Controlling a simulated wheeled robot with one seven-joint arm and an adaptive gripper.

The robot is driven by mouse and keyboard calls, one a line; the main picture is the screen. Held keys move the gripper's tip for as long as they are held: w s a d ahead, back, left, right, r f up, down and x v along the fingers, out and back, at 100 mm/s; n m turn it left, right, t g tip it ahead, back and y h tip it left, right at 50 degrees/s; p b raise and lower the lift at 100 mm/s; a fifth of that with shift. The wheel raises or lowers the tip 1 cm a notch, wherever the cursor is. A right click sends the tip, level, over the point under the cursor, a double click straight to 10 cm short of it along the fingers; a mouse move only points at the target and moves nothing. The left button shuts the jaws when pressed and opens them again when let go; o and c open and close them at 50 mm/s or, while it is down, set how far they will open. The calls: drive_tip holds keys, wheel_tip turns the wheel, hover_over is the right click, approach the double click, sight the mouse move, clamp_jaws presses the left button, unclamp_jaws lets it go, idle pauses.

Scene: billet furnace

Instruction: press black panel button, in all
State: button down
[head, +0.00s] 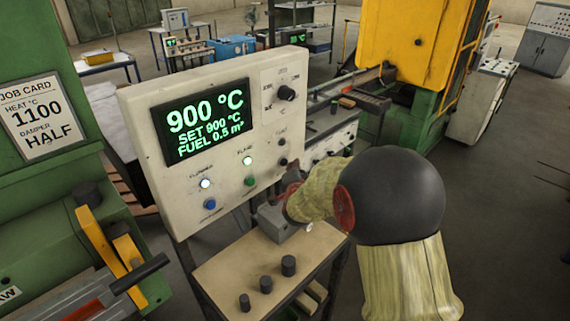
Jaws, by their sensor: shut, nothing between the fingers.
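A pale control panel (227,125) stands upright with a green-lettered display reading 900 °C, set 900 °C and fuel 0.5 m³. A small black button (283,162) sits low on its right side, under a dark unlit lamp (282,141). My gripper (283,205) is shut and empty, below the black button near the panel's lower right. Its fingers are mostly hidden by my wrist, and I cannot tell its distance from the panel.
A black rotary knob (287,93) is at the panel's upper right. A shelf (230,271) with several dark knobs juts out below. A green machine with a job card (31,115) stands left; a yellow-and-green machine (405,45) stands behind. Floor at right is open.

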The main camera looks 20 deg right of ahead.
drive_tip(key=shift+w+a, duration=0.1)
drive_tip(key=shift+w, duration=0.1)
idle(0.7)
drive_tip(key=shift+w+b, duration=0.2)
drive_tip(key=shift+b, duration=0.1)
drive_tip(key=shift+w+a, duration=0.2)
drive_tip(key=shift+w, duration=0.2)
idle(0.7)
drive_tip(key=shift+s+b, duration=0.15)
drive_tip(key=shift+b, duration=0.2)
drive_tip(key=shift+s+d+b, duration=0.25)
drive_tip(key=shift+s+b, duration=0.15)
drive_tip(key=shift+s, duration=0.25)
drive_tip(key=s+b, duration=0.1)
drive_tip(key=s+d, duration=0.1)
drive_tip(key=s, duration=0.1)
drive_tip(key=s+b, duration=0.1)
drive_tip(key=shift+s+d+b, duration=0.3)
drive_tip(key=shift+s+d, duration=0.05)
idle(0.7)
